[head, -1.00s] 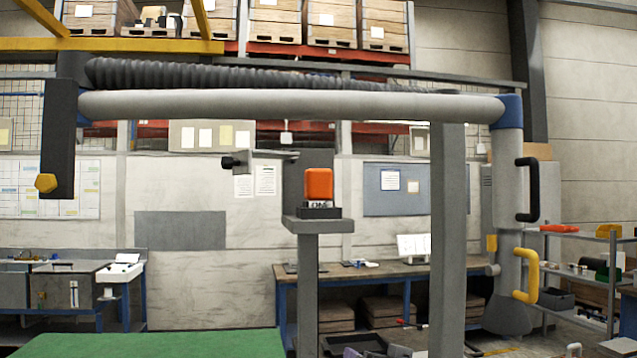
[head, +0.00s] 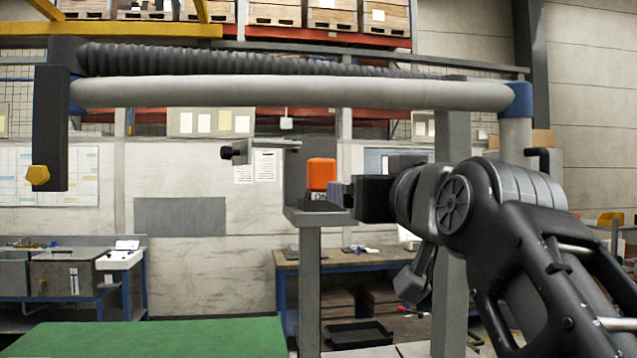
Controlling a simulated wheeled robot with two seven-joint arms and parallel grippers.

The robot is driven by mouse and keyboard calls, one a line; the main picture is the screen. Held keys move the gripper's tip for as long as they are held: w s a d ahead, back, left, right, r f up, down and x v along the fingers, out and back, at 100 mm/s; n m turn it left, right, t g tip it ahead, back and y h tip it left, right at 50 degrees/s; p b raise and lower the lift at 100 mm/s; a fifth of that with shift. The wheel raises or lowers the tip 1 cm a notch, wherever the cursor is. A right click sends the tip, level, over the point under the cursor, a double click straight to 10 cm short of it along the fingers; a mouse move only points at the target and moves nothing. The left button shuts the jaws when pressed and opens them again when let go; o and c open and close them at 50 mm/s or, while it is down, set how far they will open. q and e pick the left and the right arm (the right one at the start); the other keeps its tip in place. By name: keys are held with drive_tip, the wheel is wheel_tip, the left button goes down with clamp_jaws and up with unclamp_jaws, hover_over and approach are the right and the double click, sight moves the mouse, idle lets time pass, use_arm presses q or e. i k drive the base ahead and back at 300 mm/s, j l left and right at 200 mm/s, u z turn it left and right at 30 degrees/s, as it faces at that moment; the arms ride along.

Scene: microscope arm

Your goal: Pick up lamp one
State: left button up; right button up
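Lamp one is an orange block-shaped lamp (head: 321,173) on a dark base marked with white letters, partly covered. It stands upright on a small grey shelf (head: 300,216) on top of a grey post. My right gripper (head: 335,195) reaches in from the right at the height of the lamp's base. Its fingertips are at the right side of the base and overlap it in the picture. I cannot tell whether they touch it, or how far apart the fingers are. My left gripper is not in view.
A grey bracket with a black knob (head: 232,152) juts out just left of and above the lamp. A long pale extraction arm (head: 290,93) spans above, with a dark hanging end (head: 52,130) at left. A grey column (head: 448,300) stands behind my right arm. A green surface (head: 150,338) lies lower left.

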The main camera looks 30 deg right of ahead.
sight(320, 173)
drive_tip(key=i+l, duration=0.2)
drive_tip(key=i, duration=0.2)
drive_tip(key=i+l, duration=0.25)
drive_tip(key=i, duration=0.2)
